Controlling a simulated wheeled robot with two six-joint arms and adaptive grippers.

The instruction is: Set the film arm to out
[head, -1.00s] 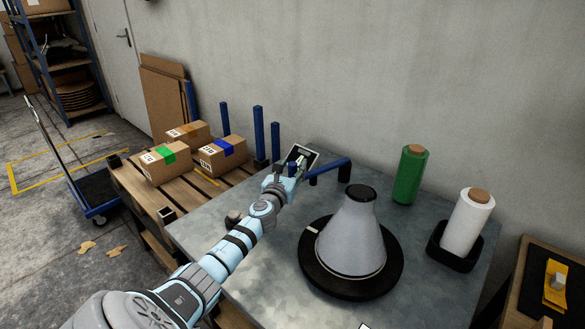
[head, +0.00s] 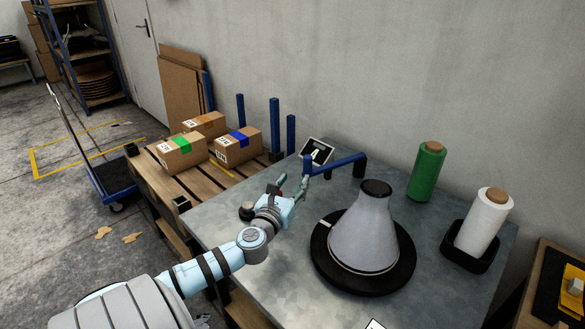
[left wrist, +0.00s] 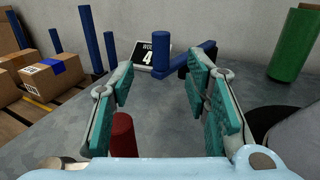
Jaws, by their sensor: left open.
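The film arm (head: 336,161) is a blue bar near the back edge of the grey metal table (head: 225,228). It runs left from an upright at its right end to a short upright post at its left end. My left gripper (head: 293,184) is open and empty, just in front of and left of that post. In the left wrist view the film arm (left wrist: 186,63) and its post stand beyond the gap between the open fingers (left wrist: 160,80); I see no contact. My right gripper is not in view.
A tilted screen (head: 317,151) stands behind the post. A grey cone on a black disc (head: 365,240), a green roll (head: 426,172) and a white roll (head: 482,220) stand to the right. A red cylinder (left wrist: 122,135) is below the left finger. Boxes (head: 237,147) sit on a pallet at left.

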